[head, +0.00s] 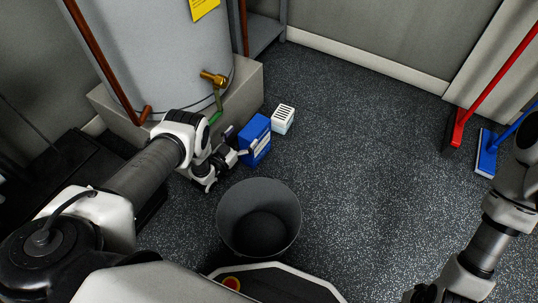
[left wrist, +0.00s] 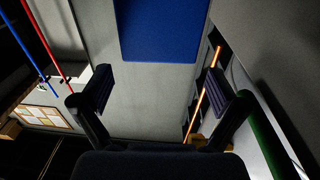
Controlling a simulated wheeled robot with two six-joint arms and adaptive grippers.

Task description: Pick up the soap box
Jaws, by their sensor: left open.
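The soap box appears to be the blue box (head: 256,138) with a pale label, standing on the floor beside the water heater's base. In the left wrist view its blue face (left wrist: 163,28) fills the top middle. My left gripper (head: 238,146) is open right at the box's near left side. In the left wrist view the two fingers (left wrist: 158,91) are wide apart with nothing between them, and the blue face lies beyond them. I cannot tell whether a finger touches the box. My right arm is at the right edge, and its gripper does not show.
A small white slotted box (head: 283,117) stands just behind the blue box. A grey bucket (head: 258,220) stands close in front of my left gripper. The water heater (head: 165,55) is at the left. Red (head: 458,130) and blue (head: 487,152) brooms stand right. The middle floor is clear.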

